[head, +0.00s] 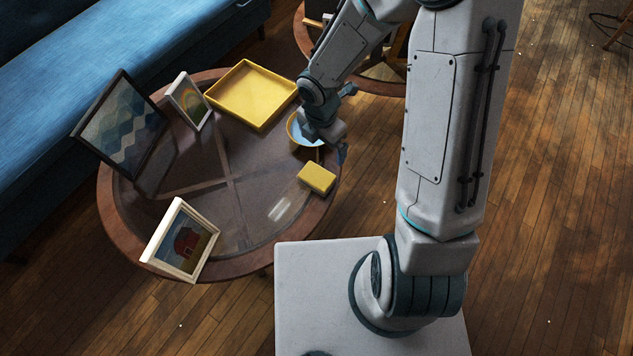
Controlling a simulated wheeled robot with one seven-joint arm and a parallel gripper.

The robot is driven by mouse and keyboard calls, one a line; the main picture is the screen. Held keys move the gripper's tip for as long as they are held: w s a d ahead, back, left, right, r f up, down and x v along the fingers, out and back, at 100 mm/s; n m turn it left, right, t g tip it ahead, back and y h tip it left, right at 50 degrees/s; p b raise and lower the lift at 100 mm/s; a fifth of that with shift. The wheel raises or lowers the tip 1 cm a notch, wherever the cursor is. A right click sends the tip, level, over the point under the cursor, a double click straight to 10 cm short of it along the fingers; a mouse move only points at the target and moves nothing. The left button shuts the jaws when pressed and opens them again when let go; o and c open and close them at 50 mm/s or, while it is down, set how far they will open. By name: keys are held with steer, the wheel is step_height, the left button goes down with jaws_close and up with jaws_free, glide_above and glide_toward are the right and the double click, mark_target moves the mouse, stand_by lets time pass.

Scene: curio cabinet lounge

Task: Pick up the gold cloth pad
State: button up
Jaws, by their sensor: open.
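The gold cloth pad (317,178) is a small yellow block-like pad lying flat near the right edge of the round glass-topped table (118,219). My gripper (341,153) is at the table's right rim, up and to the right of the pad in the picture and apart from it. It is open, and I see nothing between its fingers, though they are small and partly hidden by my wrist. The pad's top and front side are in plain view.
A bowl (294,130), blue inside, stands partly hidden behind my wrist. A yellow tray (252,66) lies at the table's back. Three framed pictures stand on the table: dark-framed (120,130), small white-framed (188,100) and cream-framed (181,240). A blue sofa (120,75) is at left.

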steer(key=n+b, duration=0.1)
steer(key=n, duration=0.1)
glide_above(316, 177)
step_height(316, 177, down, 5)
steer(key=shift+y, duration=0.3)
step_height(316, 177, down, 7)
steer(key=b, duration=0.4)
steer(key=shift+a+r, duration=0.1)
steer(key=shift+r, duration=0.05)
steer(key=shift+f+b, duration=1.75)
steer(key=shift+f, duration=1.1)
steer(key=shift+r, duration=0.1)
steer(key=c, duration=0.8)
